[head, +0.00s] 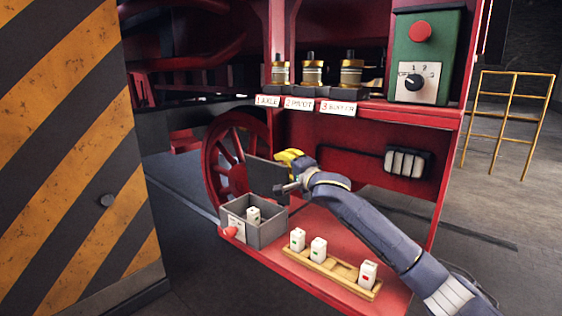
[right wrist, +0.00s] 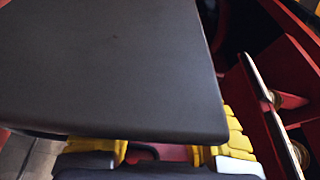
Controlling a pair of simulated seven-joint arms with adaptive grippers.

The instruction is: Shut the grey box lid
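The grey box (head: 268,234) stands open on the left of the red shelf, with a white block (head: 253,215) inside. Its dark grey lid (head: 265,176) stands raised above the box's back side. My right gripper (head: 289,170) is at the lid's right edge, its yellow-padded fingers apart. I cannot tell from the head view whether it touches the lid. In the right wrist view the lid (right wrist: 110,65) fills the upper left and hides part of the fingers. A gap shows between the yellow pads (right wrist: 163,152). My left gripper is not in view.
A wooden tray (head: 343,272) with three white blocks lies right of the box. A red knob (head: 230,231) is at the box's front left. Brass parts (head: 312,71) and a green control box (head: 426,55) are above. A striped panel (head: 75,150) fills the left.

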